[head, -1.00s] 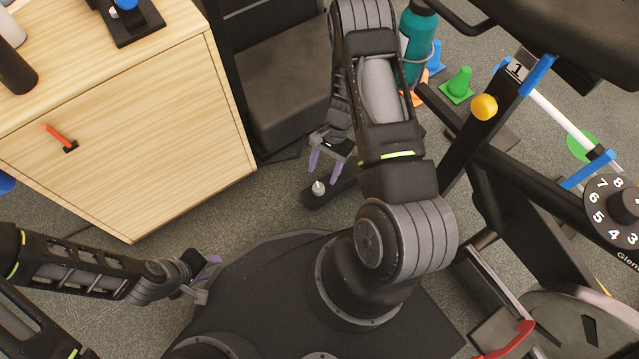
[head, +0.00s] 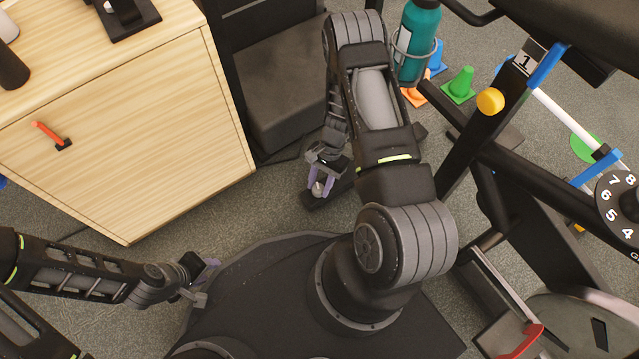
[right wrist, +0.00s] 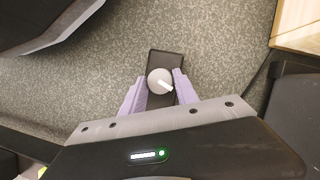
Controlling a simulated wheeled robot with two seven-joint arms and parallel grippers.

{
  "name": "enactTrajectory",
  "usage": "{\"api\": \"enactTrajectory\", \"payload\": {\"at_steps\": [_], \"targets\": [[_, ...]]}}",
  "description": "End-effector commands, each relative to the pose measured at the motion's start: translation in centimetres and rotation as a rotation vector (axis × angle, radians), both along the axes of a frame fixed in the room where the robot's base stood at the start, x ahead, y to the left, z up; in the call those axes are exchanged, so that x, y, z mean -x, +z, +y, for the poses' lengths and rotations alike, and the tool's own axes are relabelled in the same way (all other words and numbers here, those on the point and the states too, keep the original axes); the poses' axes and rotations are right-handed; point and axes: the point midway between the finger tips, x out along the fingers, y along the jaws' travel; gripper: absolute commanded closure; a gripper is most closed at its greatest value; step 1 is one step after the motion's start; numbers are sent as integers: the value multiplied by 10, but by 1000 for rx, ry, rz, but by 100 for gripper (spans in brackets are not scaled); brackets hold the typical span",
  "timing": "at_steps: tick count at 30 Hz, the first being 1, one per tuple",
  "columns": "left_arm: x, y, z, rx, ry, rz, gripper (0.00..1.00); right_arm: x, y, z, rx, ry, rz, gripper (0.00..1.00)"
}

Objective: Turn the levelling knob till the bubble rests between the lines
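A pale grey knob (head: 318,189) with a white pointer mark stands on a dark oblong base (head: 312,202) on the floor. In the right wrist view the knob (right wrist: 157,78) sits between the two purple fingers of my right gripper (right wrist: 159,88), one on each side. The fingers look spread, with a narrow gap to the knob. In the head view my right gripper (head: 321,182) is down over the knob and partly hides it. No bubble or lines can be made out. My left gripper (head: 208,272) is away to the lower left, empty; its finger opening is unclear.
A wooden cabinet (head: 130,150) with a red-handled item stands on the left. A dark padded block (head: 285,95) is behind the knob. An exercise bike frame (head: 480,130) fills the right. A teal bottle (head: 416,45) and small cones (head: 460,84) are at the back.

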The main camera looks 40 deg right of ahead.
Motion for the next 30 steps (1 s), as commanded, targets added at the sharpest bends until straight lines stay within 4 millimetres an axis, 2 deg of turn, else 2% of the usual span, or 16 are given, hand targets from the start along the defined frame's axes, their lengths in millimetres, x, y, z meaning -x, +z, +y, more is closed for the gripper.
{"api": "enactTrajectory", "payload": {"at_steps": [2,12,23,30], "targets": [[0,0,0,0,0,0,64,0,0,0,0,0,0,71],[0,0,0,0,0,0,64,0,0,0,0,0,0,99],[0,-1,0,0,0,0,64,0,0,0,0,19,0,100],[0,-3,0,0,0,0,64,-2,0,0,1,110,-3,100]]}}
